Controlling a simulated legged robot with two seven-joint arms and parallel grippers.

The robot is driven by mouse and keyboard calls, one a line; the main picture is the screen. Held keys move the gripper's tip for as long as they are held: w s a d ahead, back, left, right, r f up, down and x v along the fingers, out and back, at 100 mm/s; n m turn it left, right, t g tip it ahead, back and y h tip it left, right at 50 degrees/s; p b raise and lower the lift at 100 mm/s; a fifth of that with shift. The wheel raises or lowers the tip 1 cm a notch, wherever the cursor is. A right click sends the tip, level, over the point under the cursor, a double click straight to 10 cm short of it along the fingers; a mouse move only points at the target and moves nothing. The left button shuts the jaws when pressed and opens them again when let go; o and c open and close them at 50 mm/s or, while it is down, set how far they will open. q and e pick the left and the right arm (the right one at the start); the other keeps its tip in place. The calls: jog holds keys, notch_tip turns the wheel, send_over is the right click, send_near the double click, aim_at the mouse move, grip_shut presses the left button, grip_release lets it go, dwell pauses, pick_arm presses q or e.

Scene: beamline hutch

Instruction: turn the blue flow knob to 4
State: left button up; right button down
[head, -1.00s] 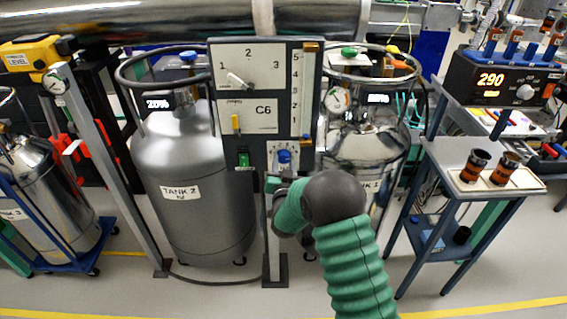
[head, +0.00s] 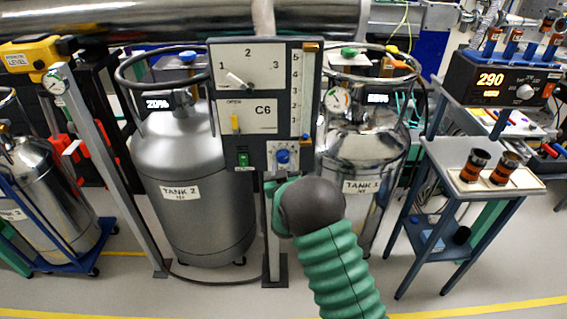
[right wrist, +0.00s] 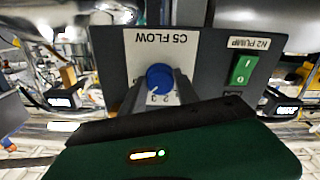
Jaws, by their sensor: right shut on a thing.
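The blue flow knob (head: 283,157) sits on a white scale plate low on the dark control panel (head: 257,150). It also shows in the right wrist view (right wrist: 159,77), under a C5 FLOW label, with a few scale digits beside it. My right gripper (head: 281,170) reaches up to the panel from below and is shut on the knob. In the right wrist view its grey fingers (right wrist: 158,92) flank the knob, and its dark body hides part of the scale. I cannot read the exact setting. My left gripper is not in view.
A green N2 PUMP switch (right wrist: 242,68) is close beside the knob. Above are a white selector lever (head: 238,80) and a yellow lever (head: 235,123). Tank 2 (head: 190,225) and Tank 1 (head: 365,155) stand on either side.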

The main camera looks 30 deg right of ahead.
dwell(0.4)
jog(key=c, duration=0.9)
grip_release()
jog(key=shift+s+a, duration=0.1)
jog(key=v, duration=1.6)
jog(key=shift+s, duration=0.3)
jog(key=shift+a, duration=0.1)
